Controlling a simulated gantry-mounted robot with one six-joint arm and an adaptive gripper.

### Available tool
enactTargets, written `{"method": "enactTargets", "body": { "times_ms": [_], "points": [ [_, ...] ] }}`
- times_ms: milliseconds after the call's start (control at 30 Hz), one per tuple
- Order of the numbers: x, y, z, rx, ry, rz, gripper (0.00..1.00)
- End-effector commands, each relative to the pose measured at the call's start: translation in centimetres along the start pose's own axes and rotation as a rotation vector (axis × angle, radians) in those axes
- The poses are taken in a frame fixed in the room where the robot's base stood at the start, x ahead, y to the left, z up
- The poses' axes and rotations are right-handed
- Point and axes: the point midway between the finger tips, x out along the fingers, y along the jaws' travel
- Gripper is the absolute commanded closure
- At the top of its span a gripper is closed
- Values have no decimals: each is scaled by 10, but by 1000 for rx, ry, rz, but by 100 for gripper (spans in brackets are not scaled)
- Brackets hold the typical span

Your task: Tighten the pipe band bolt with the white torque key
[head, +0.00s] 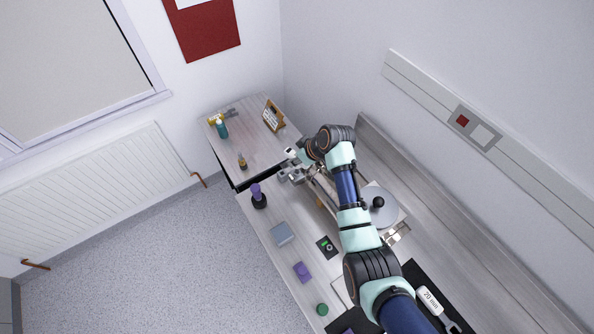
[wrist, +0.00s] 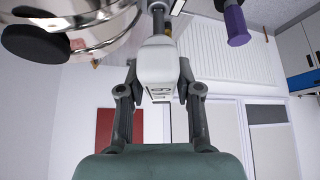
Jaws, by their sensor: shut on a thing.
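My gripper (wrist: 160,85) is shut on a white torque key (wrist: 158,62), whose block-like white handle sits between the two dark fingers. Part of a printed label shows on the handle, mostly cut off. The key's grey shank (wrist: 158,22) runs to the top edge of the wrist view, where its tip is cut off. In the head view my gripper is small, beside a grey metal fitting (head: 294,174) at the bench's far end. I cannot make out the band bolt, or whether the key touches it.
A second white key marked 20 Nm (head: 430,298) lies on a black mat at lower right. A grey disc with a black knob (head: 378,203) stands beside my arm. A purple-handled tool (head: 257,192), a blue-grey box (head: 282,233) and a purple block (head: 302,271) line the bench's left side.

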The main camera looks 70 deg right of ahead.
Motion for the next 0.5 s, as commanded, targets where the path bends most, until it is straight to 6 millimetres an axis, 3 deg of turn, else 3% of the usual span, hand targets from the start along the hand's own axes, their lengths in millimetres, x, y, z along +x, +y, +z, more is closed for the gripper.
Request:
{"method": "enactTargets", "body": {
  "times_ms": [500],
  "points": [
    [-2,-1,-1,115,-1,73,100]
  ]
}}
